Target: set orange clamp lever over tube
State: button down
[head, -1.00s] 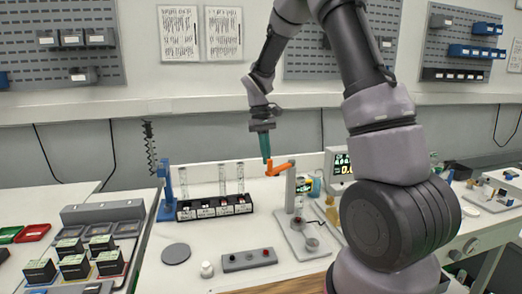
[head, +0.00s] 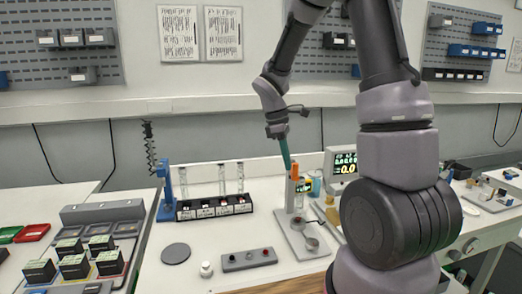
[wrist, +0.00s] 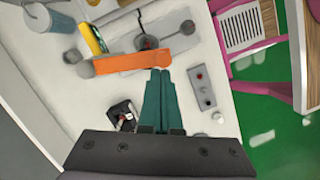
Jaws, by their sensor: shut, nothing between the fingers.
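The orange clamp lever (head: 295,172) sits at the top of a grey upright post (head: 290,194) and looks short and nearly end-on in the head view. In the wrist view the lever (wrist: 140,62) lies across the picture as a long orange bar. My gripper (head: 287,165) has teal fingers, shut and empty, pointing down beside the lever. In the wrist view my fingertips (wrist: 159,71) are at the lever's near edge; contact cannot be told for sure. Upright clear tubes (head: 222,180) stand in a black rack (head: 214,208). Which tube belongs to the clamp is unclear.
The post's base plate (head: 296,238) holds small round cups. A monitor (head: 342,166) and bottles stand behind right. A grey button box (head: 249,260), a white knob (head: 206,269) and a grey disc (head: 176,253) lie in front. The blue stand (head: 165,195) is left.

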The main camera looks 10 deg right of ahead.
jog(key=shift+w, duration=0.15)
jog(key=shift+w+d, duration=0.2)
jog(key=shift+w, duration=0.45)
jog(key=shift+r, duration=0.1)
jog(key=v, duration=1)
jog(key=shift+r, duration=0.3)
jog(key=shift+a, duration=0.1)
